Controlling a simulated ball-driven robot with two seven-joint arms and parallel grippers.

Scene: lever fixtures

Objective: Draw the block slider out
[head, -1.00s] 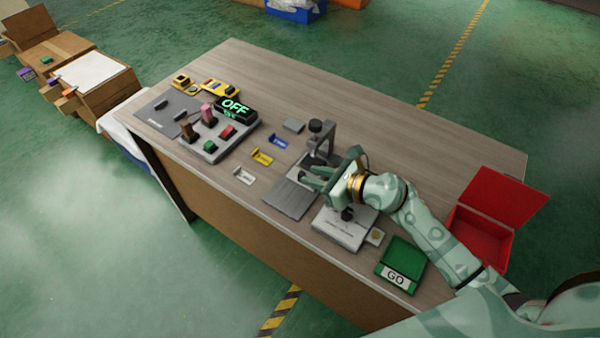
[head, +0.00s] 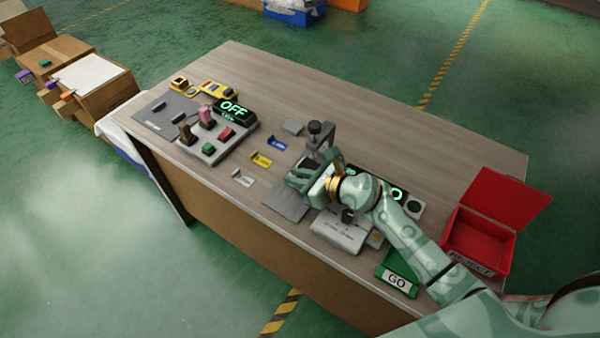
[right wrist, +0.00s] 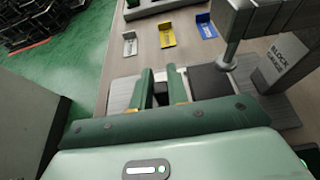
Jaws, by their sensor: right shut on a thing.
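The block gauge (right wrist: 284,60) is a grey fixture with an upright post and a clamp, which also stands near the table's middle in the head view (head: 316,132). A dark square piece (right wrist: 210,80) lies beside my right fingers, below the post. A ridged grey plate (right wrist: 121,92) lies on the other side of them. My right gripper (right wrist: 160,80) is shut on a small part of the block slider, mostly hidden between the fingers. In the head view my right gripper (head: 298,180) is low over the plate, in front of the post. My left gripper is out of view.
Yellow (head: 261,159), blue (head: 277,143) and white (head: 243,177) small brackets lie left of the fixture. A switch panel with an OFF display (head: 234,107) stands farther left. A green GO box (head: 396,280) and open red bin (head: 485,235) are at right.

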